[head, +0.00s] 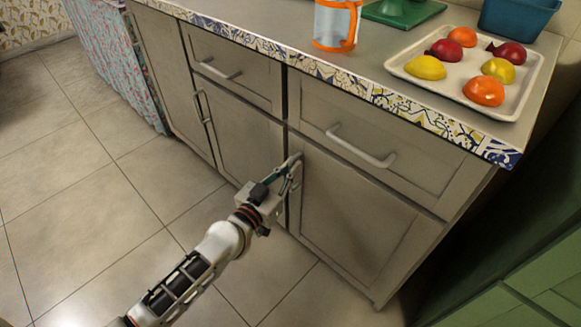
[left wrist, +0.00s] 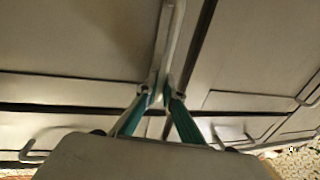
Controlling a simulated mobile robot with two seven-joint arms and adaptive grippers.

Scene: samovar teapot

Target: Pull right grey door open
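The right grey door (head: 355,222) is the lower cabinet door under the right drawer. It looks flush with the cabinet front. Its upright bar handle (left wrist: 174,38) is at its upper left edge, and in the head view my gripper mostly hides it. My left gripper (head: 291,168) reaches in from the lower left to this handle. In the left wrist view its two teal-sided fingers (left wrist: 158,98) close in on the bar from both sides and appear shut on it. My right gripper is in neither view.
Left of it is another grey door (head: 245,140) with an upright handle. A drawer handle (head: 361,147) juts out above the right door. On the counter stand a tray (head: 522,98) of fruit and vegetables and an orange-rimmed jar (head: 335,22). The tiled floor (head: 90,200) in front is clear.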

